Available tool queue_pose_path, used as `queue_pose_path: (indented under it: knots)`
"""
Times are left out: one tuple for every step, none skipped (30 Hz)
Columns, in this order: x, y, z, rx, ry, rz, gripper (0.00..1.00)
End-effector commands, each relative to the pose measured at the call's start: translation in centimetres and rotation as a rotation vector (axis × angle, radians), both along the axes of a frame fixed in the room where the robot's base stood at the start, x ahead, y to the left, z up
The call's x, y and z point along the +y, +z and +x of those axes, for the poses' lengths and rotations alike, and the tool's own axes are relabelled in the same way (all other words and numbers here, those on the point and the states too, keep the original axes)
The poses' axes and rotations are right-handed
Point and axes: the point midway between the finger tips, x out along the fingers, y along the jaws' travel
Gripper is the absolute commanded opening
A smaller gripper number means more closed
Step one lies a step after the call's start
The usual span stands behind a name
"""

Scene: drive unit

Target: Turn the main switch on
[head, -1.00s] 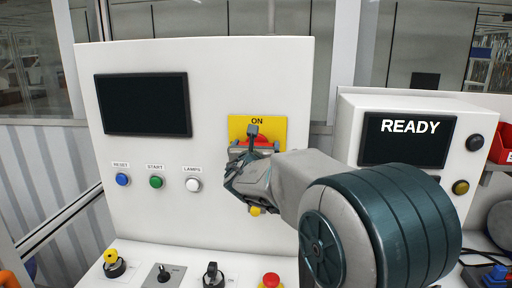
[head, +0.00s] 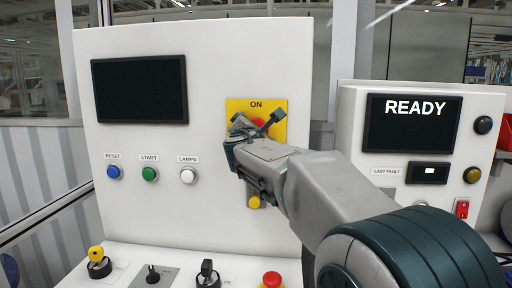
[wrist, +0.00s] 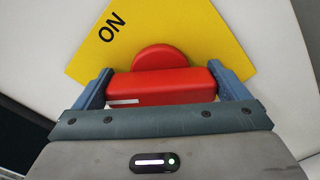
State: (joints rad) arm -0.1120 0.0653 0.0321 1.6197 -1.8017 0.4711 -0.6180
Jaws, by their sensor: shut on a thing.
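The main switch is a red rotary handle (wrist: 162,86) on a yellow plate (head: 279,105) marked ON at its top. The plate is on the white upright panel. My gripper (head: 256,124) is at the switch, and its fingers hide most of the red handle in the head view. In the wrist view my gripper (wrist: 165,88) is shut on the handle, with one blue-grey finger at each end of the red bar. The bar lies at a slant to the ON lettering. The lower part of the plate is hidden.
Left of the switch are a dark screen (head: 140,89) and the blue, green and white buttons (head: 149,174). Below is a ledge with knobs and a red button (head: 271,279). A box with a READY screen (head: 412,130) stands on the right, behind my arm.

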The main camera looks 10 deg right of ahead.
Motion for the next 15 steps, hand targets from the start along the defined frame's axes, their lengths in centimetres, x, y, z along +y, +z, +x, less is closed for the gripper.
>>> queue_pose_path:
  knots:
    - [0.03, -0.68, -0.01, -0.016, 0.002, 0.044, 0.72]
    - [0.03, -0.7, -0.01, -0.025, 0.002, 0.071, 0.72]
    - [0.02, -0.7, -0.02, -0.037, 0.002, 0.107, 0.72]
    - [-0.01, -0.7, -0.02, -0.045, 0.002, 0.135, 0.72]
    - [-0.01, -0.72, -0.03, -0.054, 0.002, 0.162, 0.72]
    - [-0.03, -0.7, -0.03, -0.066, 0.002, 0.198, 0.72]
    - [-0.04, -0.72, -0.02, -0.074, 0.002, 0.225, 0.72]
    - [-0.07, -0.74, -0.03, -0.083, 0.002, 0.252, 0.72]
    - [-0.07, -0.72, -0.04, -0.095, 0.002, 0.289, 0.72]
    - [-0.08, -0.75, -0.04, -0.104, 0.002, 0.315, 0.72]
    - [-0.1, -0.74, -0.04, -0.113, 0.002, 0.343, 0.72]
    - [-0.11, -0.75, -0.04, -0.124, 0.002, 0.378, 0.72]
    - [-0.12, -0.77, -0.05, -0.132, 0.002, 0.404, 0.72]
    - [-0.12, -0.74, -0.06, -0.141, 0.002, 0.431, 0.72]
    - [-0.13, -0.77, -0.06, -0.152, 0.001, 0.466, 0.72]
